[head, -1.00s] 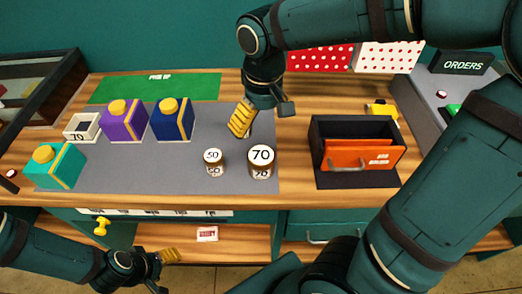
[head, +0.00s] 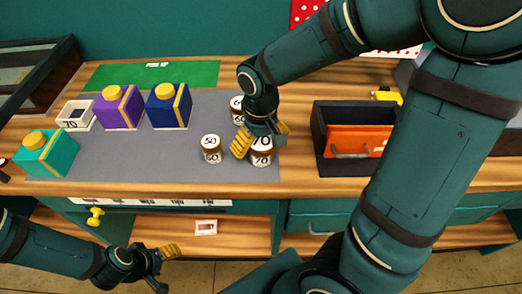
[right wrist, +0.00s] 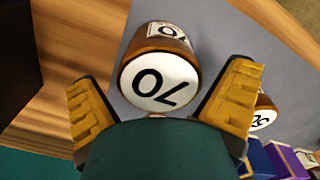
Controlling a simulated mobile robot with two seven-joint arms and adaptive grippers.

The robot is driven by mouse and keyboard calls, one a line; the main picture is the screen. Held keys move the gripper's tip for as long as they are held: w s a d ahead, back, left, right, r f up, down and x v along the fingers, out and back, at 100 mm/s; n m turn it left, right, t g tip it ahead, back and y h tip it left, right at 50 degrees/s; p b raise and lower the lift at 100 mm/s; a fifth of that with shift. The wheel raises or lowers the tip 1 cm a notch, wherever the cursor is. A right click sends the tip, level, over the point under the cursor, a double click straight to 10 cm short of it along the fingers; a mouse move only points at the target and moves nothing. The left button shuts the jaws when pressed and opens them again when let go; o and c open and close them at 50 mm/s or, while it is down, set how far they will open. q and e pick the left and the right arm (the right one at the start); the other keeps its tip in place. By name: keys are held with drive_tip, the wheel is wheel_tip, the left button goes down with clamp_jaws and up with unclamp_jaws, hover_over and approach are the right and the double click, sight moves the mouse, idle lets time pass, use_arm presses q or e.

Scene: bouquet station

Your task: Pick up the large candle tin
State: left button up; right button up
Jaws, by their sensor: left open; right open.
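The large candle tin (head: 262,159), brown with white labels marked 70, stands on the grey mat (head: 110,170) near its right edge. My right gripper (head: 262,137) is open just above it, partly covering its lid. In the right wrist view the tin (right wrist: 162,72) lies between the two spread yellow fingers, with no clear contact. A smaller tin marked 50 (head: 211,149) stands to its left. Another tin (head: 236,109) stands behind, partly hidden by my right gripper. My left gripper (head: 163,268) is open and empty, low in front of the table.
Teal (head: 48,155), purple (head: 118,108) and navy (head: 168,107) boxes stand left on the mat, near a small white tray (head: 78,116). A black holder (head: 318,140) with an orange item (head: 355,142) stands right. The mat's front middle is clear.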

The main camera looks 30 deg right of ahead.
drive_tip(key=shift+f, duration=0.4)
drive_tip(key=shift+c, duration=0.3)
drive_tip(key=c, duration=1.2)
drive_tip(key=shift+r, duration=0.1)
